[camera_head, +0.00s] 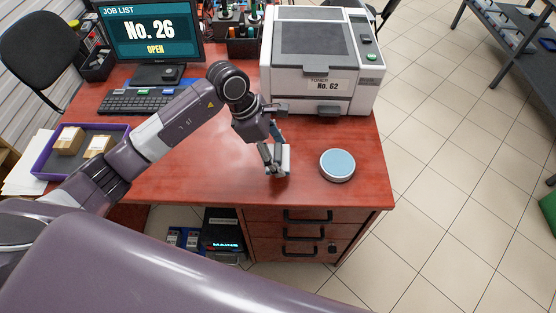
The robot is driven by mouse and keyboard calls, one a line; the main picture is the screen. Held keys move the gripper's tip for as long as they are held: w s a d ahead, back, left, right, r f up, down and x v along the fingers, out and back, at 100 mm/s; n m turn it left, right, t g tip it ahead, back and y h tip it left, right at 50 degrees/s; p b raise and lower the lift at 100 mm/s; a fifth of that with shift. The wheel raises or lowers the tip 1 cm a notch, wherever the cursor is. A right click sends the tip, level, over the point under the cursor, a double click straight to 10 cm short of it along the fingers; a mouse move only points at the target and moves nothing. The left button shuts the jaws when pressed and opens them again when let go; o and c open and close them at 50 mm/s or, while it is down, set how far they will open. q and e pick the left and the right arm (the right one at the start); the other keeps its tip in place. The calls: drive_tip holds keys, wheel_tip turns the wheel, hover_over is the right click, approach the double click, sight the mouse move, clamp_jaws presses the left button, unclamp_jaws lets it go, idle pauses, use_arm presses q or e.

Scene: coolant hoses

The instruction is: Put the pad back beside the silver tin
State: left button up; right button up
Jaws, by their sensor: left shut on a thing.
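My left gripper (275,161) reaches down over the front middle of the red-brown desk and is shut on a small pale thing, which looks like the pad (286,160). The fingers hide much of it. I cannot tell whether it touches the desk top. The round silver tin (337,165), with a light blue top, stands on the desk just to the right of the gripper, apart from it. My right gripper is not in view.
A printer (322,60) stands behind the tin. A monitor (152,34), a keyboard (140,102) and a purple tray (52,170) with small boxes are to the left. The desk's front edge (300,206) is close. Bare desk surrounds the tin.

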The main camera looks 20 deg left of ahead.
use_arm(q)
wheel_tip(320, 180, down, 4)
drive_tip(key=shift+f+p, duration=0.15)
drive_tip(key=shift+p, duration=0.15)
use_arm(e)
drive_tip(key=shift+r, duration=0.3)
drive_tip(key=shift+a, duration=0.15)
use_arm(q)
drive_tip(key=shift+f, duration=0.15)
drive_tip(key=o, duration=1.1)
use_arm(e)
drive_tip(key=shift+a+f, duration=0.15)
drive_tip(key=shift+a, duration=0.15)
